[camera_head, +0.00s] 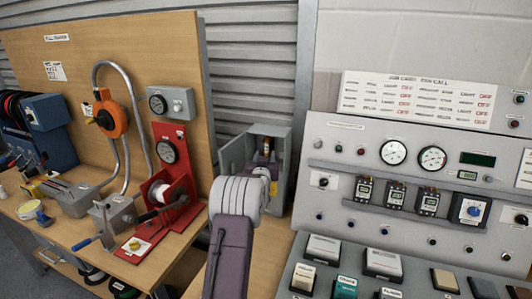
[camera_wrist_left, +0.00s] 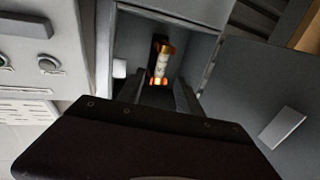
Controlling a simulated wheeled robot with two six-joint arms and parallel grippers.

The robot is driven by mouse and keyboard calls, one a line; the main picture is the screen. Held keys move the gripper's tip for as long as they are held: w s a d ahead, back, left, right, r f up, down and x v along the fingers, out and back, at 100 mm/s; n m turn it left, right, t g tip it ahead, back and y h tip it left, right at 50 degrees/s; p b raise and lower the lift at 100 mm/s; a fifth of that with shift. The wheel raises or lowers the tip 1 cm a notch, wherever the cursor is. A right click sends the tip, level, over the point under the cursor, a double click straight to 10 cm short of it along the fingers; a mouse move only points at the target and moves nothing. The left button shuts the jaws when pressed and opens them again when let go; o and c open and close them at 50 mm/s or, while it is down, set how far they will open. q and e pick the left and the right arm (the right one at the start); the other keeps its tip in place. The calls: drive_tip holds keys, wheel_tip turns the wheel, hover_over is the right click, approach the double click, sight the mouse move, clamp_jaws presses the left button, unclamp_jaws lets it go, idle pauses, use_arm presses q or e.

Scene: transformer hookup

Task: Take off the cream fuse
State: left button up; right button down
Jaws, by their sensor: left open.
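The cream fuse (camera_wrist_left: 162,64) stands upright inside an open grey box (camera_head: 284,140), with orange-coloured ends above and below its pale body. It shows small in the head view (camera_head: 267,146). My left gripper (camera_head: 267,173) is at the front of the box, facing the fuse. In the left wrist view my left gripper (camera_wrist_left: 160,88) has its fingers apart, one to each side of the fuse's line. The fuse is still seated in the box, and I cannot tell whether the fingers touch it. My right gripper is not in view.
The box door (camera_wrist_left: 262,90) hangs open beside my gripper. A control panel (camera_head: 340,150) with dials stands to the right. A red stand (camera_head: 172,150) with a white spool and a wooden board (camera_head: 150,50) are on the left. The bench in front of the box is mostly covered by my arm.

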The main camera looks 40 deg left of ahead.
sight(266, 148)
use_arm(q)
drive_tip(key=shift+p+x, duration=0.55)
drive_tip(key=shift+x, duration=2.2)
drive_tip(key=shift+f, duration=0.1)
clamp_jaws()
